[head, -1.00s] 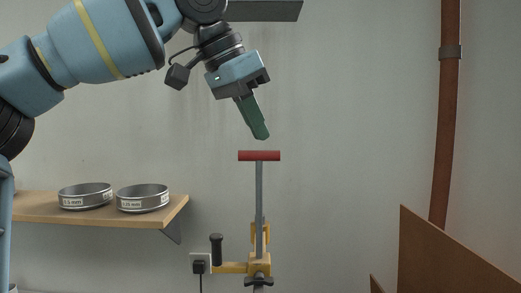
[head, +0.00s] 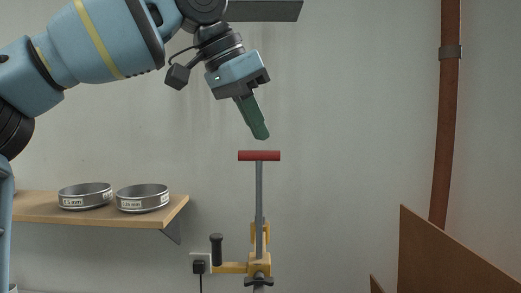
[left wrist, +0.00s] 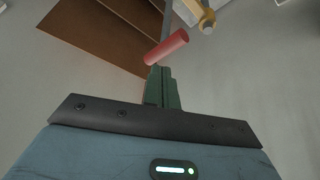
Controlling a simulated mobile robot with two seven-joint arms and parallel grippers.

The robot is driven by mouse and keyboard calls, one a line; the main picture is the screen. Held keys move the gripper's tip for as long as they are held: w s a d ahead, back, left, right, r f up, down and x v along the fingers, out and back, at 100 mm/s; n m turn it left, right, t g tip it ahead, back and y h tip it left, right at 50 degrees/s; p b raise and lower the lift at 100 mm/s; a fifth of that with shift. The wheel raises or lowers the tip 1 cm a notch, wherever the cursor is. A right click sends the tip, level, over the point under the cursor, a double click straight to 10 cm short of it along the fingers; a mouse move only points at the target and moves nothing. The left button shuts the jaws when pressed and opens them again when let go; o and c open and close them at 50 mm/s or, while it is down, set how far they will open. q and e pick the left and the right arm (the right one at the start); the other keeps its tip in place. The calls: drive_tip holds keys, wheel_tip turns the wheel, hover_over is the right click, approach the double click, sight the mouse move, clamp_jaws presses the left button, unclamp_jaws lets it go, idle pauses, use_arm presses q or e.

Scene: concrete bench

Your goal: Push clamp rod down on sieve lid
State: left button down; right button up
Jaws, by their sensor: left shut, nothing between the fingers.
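The clamp rod (head: 259,195) is a grey upright bar topped by a red cross handle (head: 259,156). It rises from a yellow clamp bracket (head: 259,262) with a black knob on its left side. My left gripper (head: 263,136) is shut and empty, its green fingers pointing down just above the red handle with a small gap in the head view. In the left wrist view the red handle (left wrist: 167,47) shows just beyond the fingertips (left wrist: 161,70). The sieve lid is not visible; the lower end of the rod is cut off by the frame. My right gripper is not in view.
A wooden wall shelf (head: 100,213) at left holds two metal sieves, one left (head: 85,196) and one right (head: 143,199). A wall socket (head: 200,264) with a black plug sits left of the bracket. A brown panel (head: 450,260) stands at lower right, below a brown pipe (head: 446,120).

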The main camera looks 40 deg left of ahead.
use_arm(q)
drive_tip(key=shift+f, duration=0.15)
idle(0.3)
wheel_tip(320, 180, down, 10)
idle(3.1)
drive_tip(key=shift+r, duration=3.45)
